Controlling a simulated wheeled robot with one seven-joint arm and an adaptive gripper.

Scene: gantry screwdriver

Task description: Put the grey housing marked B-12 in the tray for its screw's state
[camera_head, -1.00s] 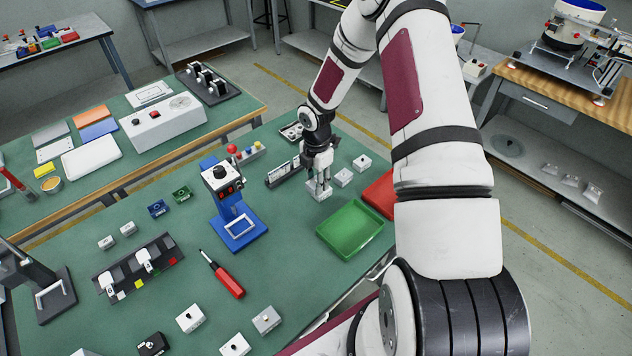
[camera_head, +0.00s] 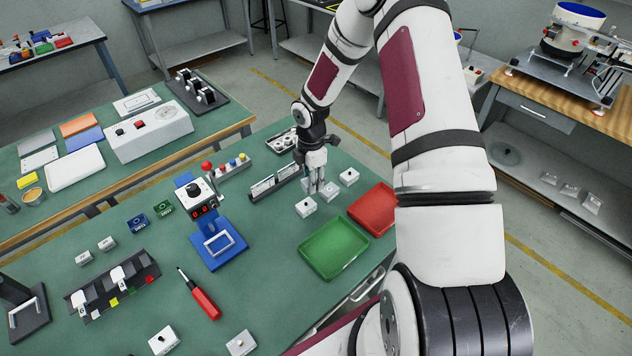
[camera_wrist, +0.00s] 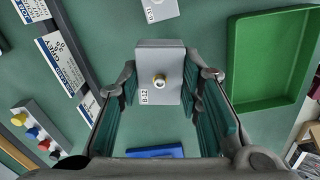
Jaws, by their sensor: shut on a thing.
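The grey housing marked B-12 (camera_wrist: 150,54) is between my gripper's fingers (camera_wrist: 160,88) in the wrist view. Its label is readable, and a brass-coloured screw head shows on its face; I cannot tell for certain how far it is driven in. In the head view my gripper (camera_head: 317,188) is low over the bench, shut on the grey housing (camera_head: 329,191), partly hidden by the fingers. A green tray (camera_head: 334,248) lies nearer the bench edge and also shows in the wrist view (camera_wrist: 275,60). A red tray (camera_head: 374,208) lies right of it.
A labelled rack (camera_head: 274,183), a button panel (camera_head: 234,167) and a blue screwdriver stand (camera_head: 219,247) are to the left. A red screwdriver (camera_head: 205,302) lies in front.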

